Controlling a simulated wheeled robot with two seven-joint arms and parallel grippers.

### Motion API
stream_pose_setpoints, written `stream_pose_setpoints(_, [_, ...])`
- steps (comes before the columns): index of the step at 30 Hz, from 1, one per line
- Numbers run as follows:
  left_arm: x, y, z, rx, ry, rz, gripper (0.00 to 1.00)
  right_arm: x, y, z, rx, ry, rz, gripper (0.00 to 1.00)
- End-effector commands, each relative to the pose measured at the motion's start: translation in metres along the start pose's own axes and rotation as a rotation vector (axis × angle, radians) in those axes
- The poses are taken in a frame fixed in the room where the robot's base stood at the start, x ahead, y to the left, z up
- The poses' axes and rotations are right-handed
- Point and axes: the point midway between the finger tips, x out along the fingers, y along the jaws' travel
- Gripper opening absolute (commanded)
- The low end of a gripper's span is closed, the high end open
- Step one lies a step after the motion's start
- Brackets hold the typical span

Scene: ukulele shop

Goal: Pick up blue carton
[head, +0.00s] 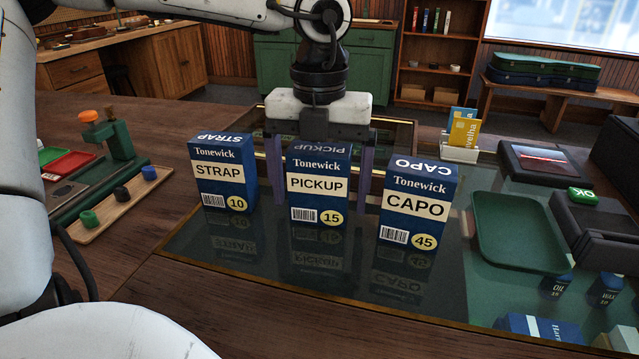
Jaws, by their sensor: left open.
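Three blue Tonewick cartons stand upright in a row on the dark glass counter top: the STRAP carton (222,172) on the left, the PICKUP carton (318,187) in the middle and the CAPO carton (418,203) on the right. My left gripper (320,202) points down over the PICKUP carton, open. One finger shows on each side of that carton, with a visible gap on the right. The carton hides part of the fingers, so I cannot tell how far back they are. My right gripper is not in view.
A green tray (517,232) lies to the right, with a card holder (460,148) behind the CAPO carton. A wooden strip with knobs (118,205) lies left. The front counter is clear.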

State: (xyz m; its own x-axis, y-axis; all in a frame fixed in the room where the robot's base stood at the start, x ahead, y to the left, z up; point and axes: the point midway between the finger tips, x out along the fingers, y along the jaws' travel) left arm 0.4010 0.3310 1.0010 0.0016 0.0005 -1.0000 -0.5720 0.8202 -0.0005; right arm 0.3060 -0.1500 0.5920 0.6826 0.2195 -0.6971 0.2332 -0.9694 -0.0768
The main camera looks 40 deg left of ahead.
Motion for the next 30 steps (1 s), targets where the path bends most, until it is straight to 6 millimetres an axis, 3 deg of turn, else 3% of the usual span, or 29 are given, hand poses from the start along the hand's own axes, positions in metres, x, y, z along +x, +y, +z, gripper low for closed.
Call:
stream_pose_setpoints(1, [0.000,0.000,0.000,0.000,0.000,0.000,0.88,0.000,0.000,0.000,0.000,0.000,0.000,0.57])
stream_pose_setpoints(9, [-0.001,0.000,0.000,0.000,0.000,0.000,0.43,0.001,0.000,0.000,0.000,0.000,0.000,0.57])
stream_pose_setpoints(10, [-0.001,0.000,0.000,0.000,-0.001,-0.001,0.41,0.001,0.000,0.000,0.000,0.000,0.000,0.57])
stream_pose_setpoints(19, [-0.009,-0.001,0.001,-0.001,-0.003,-0.002,0.41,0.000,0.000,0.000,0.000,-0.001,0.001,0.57])
stream_pose_setpoints(30, [-0.079,-0.001,0.001,0.000,-0.003,-0.002,0.41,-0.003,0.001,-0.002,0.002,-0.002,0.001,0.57])
